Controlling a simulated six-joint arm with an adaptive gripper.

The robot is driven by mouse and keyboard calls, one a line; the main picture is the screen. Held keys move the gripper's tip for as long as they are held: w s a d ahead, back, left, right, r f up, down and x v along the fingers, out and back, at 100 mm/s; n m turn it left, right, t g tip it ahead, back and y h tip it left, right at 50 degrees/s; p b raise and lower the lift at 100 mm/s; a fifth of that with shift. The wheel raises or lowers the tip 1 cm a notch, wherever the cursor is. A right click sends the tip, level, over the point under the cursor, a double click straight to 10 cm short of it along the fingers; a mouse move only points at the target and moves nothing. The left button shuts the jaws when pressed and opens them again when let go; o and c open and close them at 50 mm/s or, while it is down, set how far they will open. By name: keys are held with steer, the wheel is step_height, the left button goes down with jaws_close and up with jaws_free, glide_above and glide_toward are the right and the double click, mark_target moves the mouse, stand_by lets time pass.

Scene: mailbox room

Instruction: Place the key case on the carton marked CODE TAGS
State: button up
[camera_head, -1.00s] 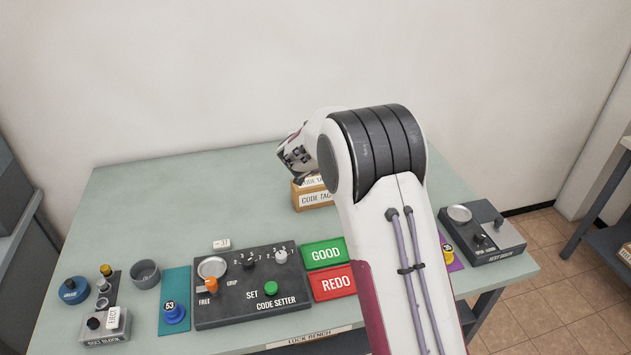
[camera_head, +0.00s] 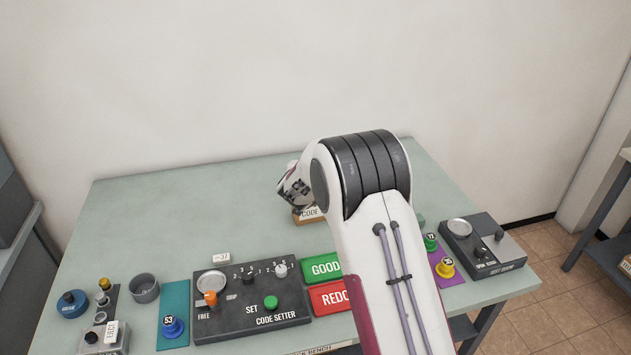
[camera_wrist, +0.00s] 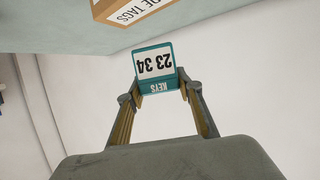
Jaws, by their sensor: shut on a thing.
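In the wrist view my gripper (camera_wrist: 160,88) is shut on the key case (camera_wrist: 155,63), a teal case with a white panel reading 23 34 and KEYS, upside down in that picture. The carton marked CODE TAGS (camera_wrist: 125,12) shows at the top edge of that view, apart from the case. In the head view the carton (camera_head: 307,215) stands on the bench, partly covered by my wrist and arm. The key case cannot be made out there, and my fingertips are hidden.
The code setter panel (camera_head: 245,310) lies at the front, with green GOOD (camera_head: 322,266) and red REDO (camera_head: 327,298) pads beside it. A blue seal-like piece (camera_head: 173,327) sits on a teal mat. A grey device (camera_head: 482,243) is at the right. The back left bench is clear.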

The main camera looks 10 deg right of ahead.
steer(key=shift+f, duration=0.8)
steer(key=shift+f, duration=0.15)
steer(key=shift+f, duration=1.75)
steer(key=shift+f, duration=0.1)
steer(key=o, duration=1.2)
steer(key=shift+c, duration=0.2)
steer(key=v, duration=1.2)
